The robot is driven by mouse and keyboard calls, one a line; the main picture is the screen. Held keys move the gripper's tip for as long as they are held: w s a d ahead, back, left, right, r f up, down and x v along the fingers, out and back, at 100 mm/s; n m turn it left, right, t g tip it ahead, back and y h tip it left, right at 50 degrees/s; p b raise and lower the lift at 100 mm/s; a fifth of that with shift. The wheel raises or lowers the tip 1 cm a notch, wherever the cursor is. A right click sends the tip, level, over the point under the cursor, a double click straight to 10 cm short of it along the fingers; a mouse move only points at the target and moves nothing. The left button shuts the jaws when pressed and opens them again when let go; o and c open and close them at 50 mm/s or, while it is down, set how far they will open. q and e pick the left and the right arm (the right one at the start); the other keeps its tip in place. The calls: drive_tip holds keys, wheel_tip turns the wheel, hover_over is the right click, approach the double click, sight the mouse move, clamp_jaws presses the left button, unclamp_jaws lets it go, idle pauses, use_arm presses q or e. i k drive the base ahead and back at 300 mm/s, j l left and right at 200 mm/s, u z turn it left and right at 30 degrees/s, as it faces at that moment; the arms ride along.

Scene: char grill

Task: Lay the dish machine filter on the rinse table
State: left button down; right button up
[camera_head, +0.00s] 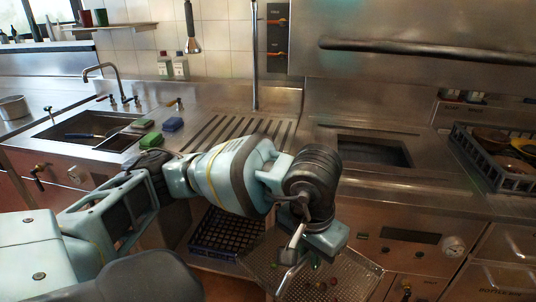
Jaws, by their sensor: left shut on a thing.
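The dish machine filter (345,278) is a perforated metal tray with small green and red bits on it. It is at the lower middle of the head view, in front of the counter and below its top. My left gripper (291,262) is shut on the filter, at a part that the gripper and wrist partly hide. The rinse table (228,128) is the steel counter with dark grooves behind my left arm, which covers part of its front. My right gripper is out of view.
A sink (75,133) with a pan lies to the left, with green and blue sponges (173,124) beside it. A dark crate (222,232) sits below the counter. A rack of dishes (487,160) stands at right. A square basin (372,151) opens under the hood.

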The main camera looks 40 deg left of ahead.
sight(237, 138)
drive_tip(key=k+j, duration=0.1)
drive_tip(key=j, duration=0.4)
drive_tip(key=k+j, duration=0.1)
drive_tip(key=j, duration=0.4)
drive_tip(key=k+j, duration=0.1)
drive_tip(key=j, duration=0.4)
drive_tip(key=k+j, duration=0.1)
drive_tip(key=j, duration=0.4)
drive_tip(key=i+j, duration=0.25)
drive_tip(key=i, duration=0.7)
